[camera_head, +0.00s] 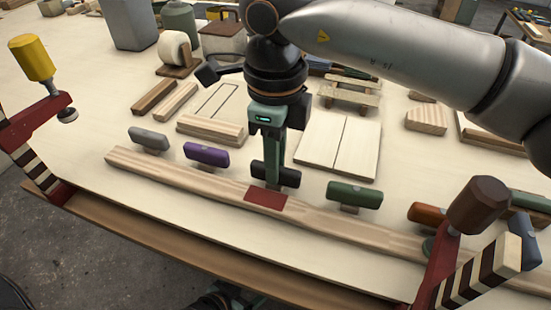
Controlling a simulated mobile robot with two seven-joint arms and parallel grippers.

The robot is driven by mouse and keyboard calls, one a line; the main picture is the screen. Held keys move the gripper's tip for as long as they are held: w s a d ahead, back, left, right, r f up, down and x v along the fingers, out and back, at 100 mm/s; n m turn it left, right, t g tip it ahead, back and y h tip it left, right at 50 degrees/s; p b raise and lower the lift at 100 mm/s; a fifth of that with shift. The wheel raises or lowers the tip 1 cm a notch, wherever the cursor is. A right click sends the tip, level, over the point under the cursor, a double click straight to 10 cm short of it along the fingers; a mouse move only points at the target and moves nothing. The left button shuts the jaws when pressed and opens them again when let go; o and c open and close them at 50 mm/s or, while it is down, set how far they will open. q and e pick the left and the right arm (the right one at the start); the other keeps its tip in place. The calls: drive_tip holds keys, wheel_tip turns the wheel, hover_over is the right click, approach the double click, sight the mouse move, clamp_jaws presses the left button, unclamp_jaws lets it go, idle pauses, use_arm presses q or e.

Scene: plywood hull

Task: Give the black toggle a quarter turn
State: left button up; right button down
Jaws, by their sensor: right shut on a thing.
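My right gripper (272,176) points down from above and is shut on the black toggle. A dark red patch (266,199) lies on the rail just in front of the toggle.
Red clamps with a yellow handle (33,58) and a brown handle (479,205) stand at the ends. Wooden boards (337,146) lie behind.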

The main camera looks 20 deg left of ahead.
drive_tip(key=shift+r, duration=0.1)
idle(0.3)
drive_tip(key=c, duration=0.8)
unclamp_jaws()
drive_tip(key=shift+o, duration=0.2)
wheel_tip(320, 180, up, 12)
drive_tip(key=p, duration=0.2)
drive_tip(key=shift+r, duration=0.2)
